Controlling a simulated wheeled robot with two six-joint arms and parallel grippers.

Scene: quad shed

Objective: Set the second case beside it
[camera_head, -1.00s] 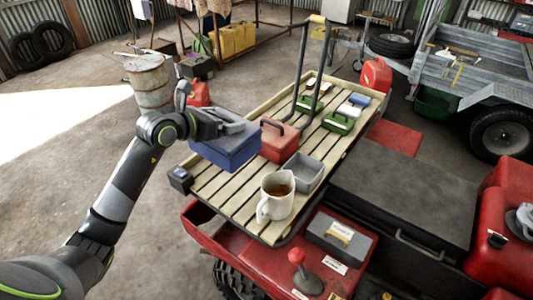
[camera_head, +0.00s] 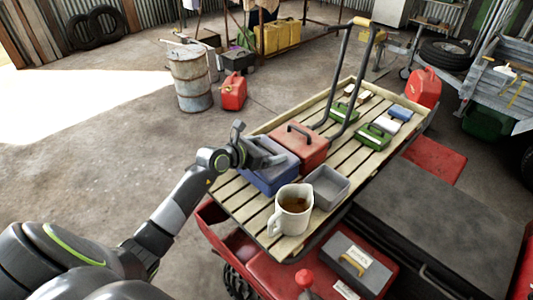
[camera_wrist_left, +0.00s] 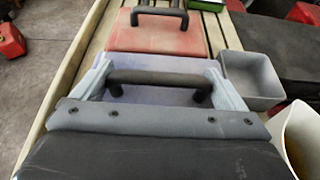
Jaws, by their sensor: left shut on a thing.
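A blue case (camera_head: 268,181) with a dark handle (camera_wrist_left: 158,77) is at the near left part of the slatted wooden deck (camera_head: 236,203). My left gripper (camera_head: 264,157) is shut on its handle from above; the fingers hide part of its top. The case is at or just above the slats; I cannot tell if it touches them. A red case (camera_head: 304,150) with a black handle stands right behind it, very close, and shows ahead in the left wrist view (camera_wrist_left: 158,36). My right gripper is not in view.
A mug with brown liquid (camera_head: 291,212) and an open grey bin (camera_head: 327,187) stand close to the blue case. Green cases (camera_head: 374,137) lie farther back. A tall dark handle frame (camera_head: 342,85) rises from the deck. A red fuel can (camera_head: 423,87) is at the far end.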

